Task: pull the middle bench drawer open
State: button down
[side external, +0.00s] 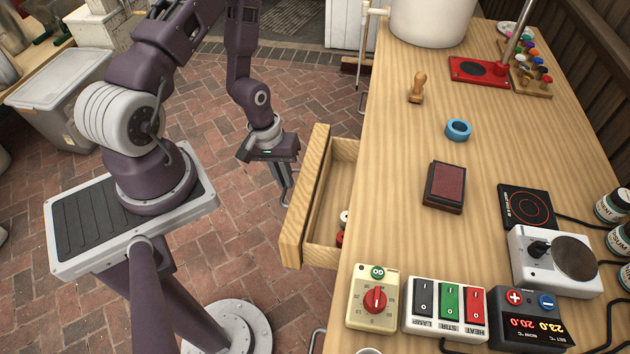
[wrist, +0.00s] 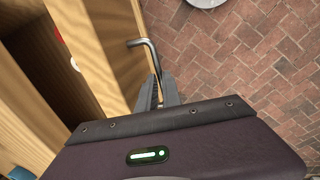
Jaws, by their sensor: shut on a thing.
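The bench drawer (side external: 304,205) is pulled out from the wooden bench, with its inside showing. Red and white small items (side external: 342,228) lie in it. My gripper (side external: 286,184) is in front of the drawer's front panel, at its outer face. In the wrist view, my gripper's fingers (wrist: 158,92) are closed on the grey bar handle (wrist: 147,52) of the drawer front (wrist: 112,45). Part of the handle is hidden between the fingers. Another handle (side external: 316,341) shows lower down along the bench side.
The bench top (side external: 400,190) carries a stamp (side external: 417,88), a blue tape ring (side external: 458,130), an ink pad (side external: 444,187), a switch box (side external: 445,308), a timer (side external: 374,298) and a hot plate (side external: 526,207). The brick floor (side external: 235,250) beside the drawer is clear.

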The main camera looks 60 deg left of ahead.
jog(key=s+a, duration=1.4)
jog(key=a, duration=0.1)
jog(key=shift+s, duration=0.4)
jog(key=c, duration=1.8)
grip_release()
notch_tip(320, 180, up, 7)
jog(key=shift+s+a, duration=0.4)
jog(key=shift+s, duration=0.05)
